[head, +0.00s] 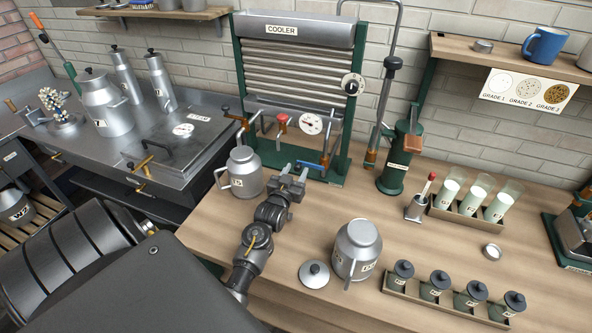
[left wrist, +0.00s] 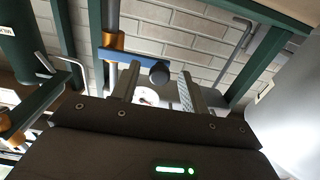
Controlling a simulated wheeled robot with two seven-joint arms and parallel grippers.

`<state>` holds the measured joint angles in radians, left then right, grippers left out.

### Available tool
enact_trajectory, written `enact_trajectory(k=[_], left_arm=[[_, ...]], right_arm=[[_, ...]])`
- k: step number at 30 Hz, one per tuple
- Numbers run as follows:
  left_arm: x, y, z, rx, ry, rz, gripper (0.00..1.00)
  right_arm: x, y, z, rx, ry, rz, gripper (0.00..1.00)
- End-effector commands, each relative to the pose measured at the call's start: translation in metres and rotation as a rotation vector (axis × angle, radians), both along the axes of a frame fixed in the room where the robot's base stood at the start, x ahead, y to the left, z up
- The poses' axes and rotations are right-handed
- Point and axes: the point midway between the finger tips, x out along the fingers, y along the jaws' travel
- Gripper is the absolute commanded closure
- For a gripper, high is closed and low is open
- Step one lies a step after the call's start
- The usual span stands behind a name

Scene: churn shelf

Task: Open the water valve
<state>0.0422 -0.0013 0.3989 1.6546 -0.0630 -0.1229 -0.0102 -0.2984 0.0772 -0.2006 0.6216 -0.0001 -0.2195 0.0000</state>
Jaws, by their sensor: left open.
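The cooler (head: 300,62) stands at the back of the wooden counter, with pipes and small valves along its lower part. A blue lever (head: 309,165) on a copper-coloured fitting (head: 325,160), which looks like the water valve, is at its lower right. My left gripper (head: 295,171) is open and empty just in front of this lever. In the left wrist view the blue lever (left wrist: 134,57) runs crosswise past the fingertips (left wrist: 158,85). Its dark round end shows between the fingers; I cannot tell whether they touch it. My right gripper is not in view.
A metal can (head: 243,172) stands close left of my left gripper. Another can (head: 357,250) and a lid (head: 314,274) stand to its right front. A red-knobbed valve (head: 281,122) and a gauge (head: 311,124) are above. A green hand pump (head: 398,160) stands to the right.

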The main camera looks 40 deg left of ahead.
Motion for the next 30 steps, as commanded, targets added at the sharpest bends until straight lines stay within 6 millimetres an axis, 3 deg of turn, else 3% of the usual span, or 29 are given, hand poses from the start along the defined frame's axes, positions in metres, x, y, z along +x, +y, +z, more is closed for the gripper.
enact_trajectory(k=[11,21,30], left_arm=[[0.0045,0.0017,-0.0001,0.0,0.0,0.0,0.55],[0.0044,0.0014,0.0,0.0,0.0,0.0,1.0],[0.0075,-0.0003,0.0004,0.007,0.002,-0.003,1.0]], right_arm=[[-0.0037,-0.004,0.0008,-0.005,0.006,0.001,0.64],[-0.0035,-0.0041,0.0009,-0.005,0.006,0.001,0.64],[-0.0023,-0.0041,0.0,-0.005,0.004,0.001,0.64]])
